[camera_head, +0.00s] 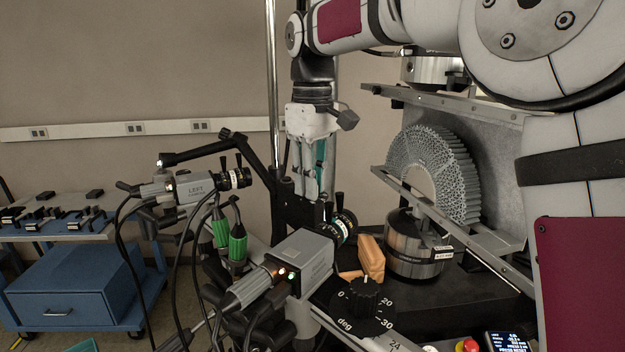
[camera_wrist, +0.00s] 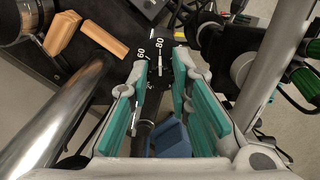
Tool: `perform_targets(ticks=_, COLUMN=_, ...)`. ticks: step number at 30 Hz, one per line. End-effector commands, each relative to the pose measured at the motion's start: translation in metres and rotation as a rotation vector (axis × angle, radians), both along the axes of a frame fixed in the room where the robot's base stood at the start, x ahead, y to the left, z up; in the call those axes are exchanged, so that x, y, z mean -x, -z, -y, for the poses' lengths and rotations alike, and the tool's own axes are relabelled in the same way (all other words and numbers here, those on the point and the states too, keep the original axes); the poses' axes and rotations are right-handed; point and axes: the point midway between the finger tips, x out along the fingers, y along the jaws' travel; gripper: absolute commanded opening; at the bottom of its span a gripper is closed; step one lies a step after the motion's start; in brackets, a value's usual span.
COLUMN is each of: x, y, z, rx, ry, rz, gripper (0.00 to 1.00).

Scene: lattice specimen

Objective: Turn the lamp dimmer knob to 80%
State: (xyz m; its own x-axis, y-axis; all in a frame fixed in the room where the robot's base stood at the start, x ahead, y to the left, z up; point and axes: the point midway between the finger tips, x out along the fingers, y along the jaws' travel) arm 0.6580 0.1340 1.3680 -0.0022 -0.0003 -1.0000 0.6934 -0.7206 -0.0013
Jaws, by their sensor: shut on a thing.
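In the wrist view, a dark dial with white numbers 60 and 80 (camera_wrist: 158,43) lies just beyond my fingertips. The black dimmer knob (camera_wrist: 161,75) is between the teal-padded fingers of my gripper (camera_wrist: 161,73), which is shut on it. A white line shows just below the 80; whether it is the knob's pointer or a scale mark is hard to tell. In the head view, my gripper (camera_head: 312,190) points down behind the grey cameras. The dimmer knob cannot be made out there.
A grey camera (camera_head: 305,262) and the left camera (camera_head: 195,187) on cabled arms stand close by. Another knob (camera_head: 365,294), marked in degrees, sits in front. An orange-brown block (camera_head: 372,256), a metal cylinder (camera_head: 416,245) and the lattice arch (camera_head: 440,165) are right of my gripper.

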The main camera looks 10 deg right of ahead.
Motion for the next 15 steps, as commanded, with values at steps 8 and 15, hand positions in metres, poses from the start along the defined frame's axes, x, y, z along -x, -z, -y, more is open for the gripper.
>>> perform_targets(ticks=8, x=0.0004, y=0.0004, z=-0.0006, rx=-0.001, ry=-0.001, rz=-0.002, gripper=0.00)
perform_targets(ticks=15, x=0.0003, y=0.0003, z=-0.0004, rx=0.000, ry=-0.001, rz=-0.001, gripper=0.40)
